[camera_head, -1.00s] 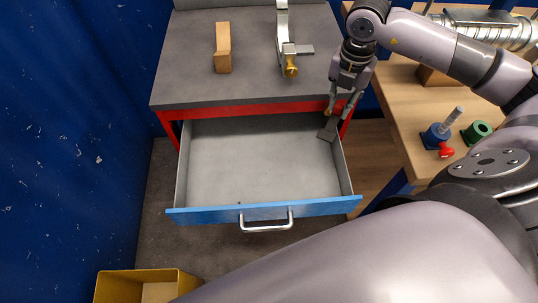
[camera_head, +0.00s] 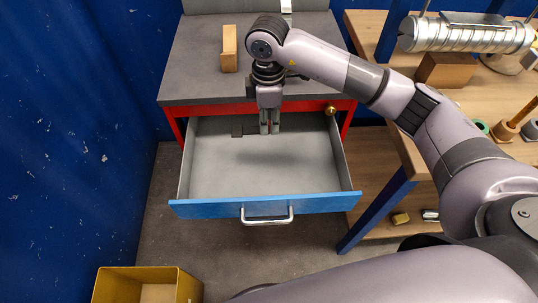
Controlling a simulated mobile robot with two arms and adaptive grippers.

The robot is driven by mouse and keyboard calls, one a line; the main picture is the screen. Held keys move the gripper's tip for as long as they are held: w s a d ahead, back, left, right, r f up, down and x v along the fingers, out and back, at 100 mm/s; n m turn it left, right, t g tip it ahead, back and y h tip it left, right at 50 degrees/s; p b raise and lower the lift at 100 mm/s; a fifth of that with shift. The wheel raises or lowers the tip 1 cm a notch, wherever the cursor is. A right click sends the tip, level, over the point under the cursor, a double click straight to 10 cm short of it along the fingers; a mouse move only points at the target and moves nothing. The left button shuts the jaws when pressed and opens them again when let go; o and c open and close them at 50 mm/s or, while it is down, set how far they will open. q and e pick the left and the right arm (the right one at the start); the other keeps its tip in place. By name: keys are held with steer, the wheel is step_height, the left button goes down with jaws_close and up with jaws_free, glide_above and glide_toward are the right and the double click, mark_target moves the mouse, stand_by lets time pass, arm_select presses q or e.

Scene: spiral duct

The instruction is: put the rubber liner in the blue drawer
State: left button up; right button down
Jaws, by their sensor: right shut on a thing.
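The blue drawer (camera_head: 265,207) is pulled open under the grey bench top, its pale interior facing up. My right gripper (camera_head: 269,130) points down into the back of the drawer opening, near the middle. It is shut on the rubber liner (camera_head: 243,130), a small dark flat piece that sticks out to the left of the fingers. The part between the fingers is hidden. I cannot tell whether the liner touches the drawer floor. My left gripper is not in view.
A wooden block (camera_head: 229,48) stands on the grey bench top (camera_head: 195,75). A brass knob (camera_head: 331,110) is at the red front edge. A wooden bench (camera_head: 385,65) with a spiral duct (camera_head: 465,36) is at right. A yellow bin (camera_head: 150,283) sits at lower left. The drawer's front area is clear.

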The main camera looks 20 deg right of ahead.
glide_toward(269, 163)
step_height(269, 163, down, 5)
steer(key=shift+s+d+f+p, duration=0.1)
steer(key=shift+p, duration=0.3)
steer(key=shift+f, duration=0.45)
steer(key=shift+f, duration=0.1)
steer(key=c, duration=1.5)
jaws_free()
steer(key=shift+o, duration=0.2)
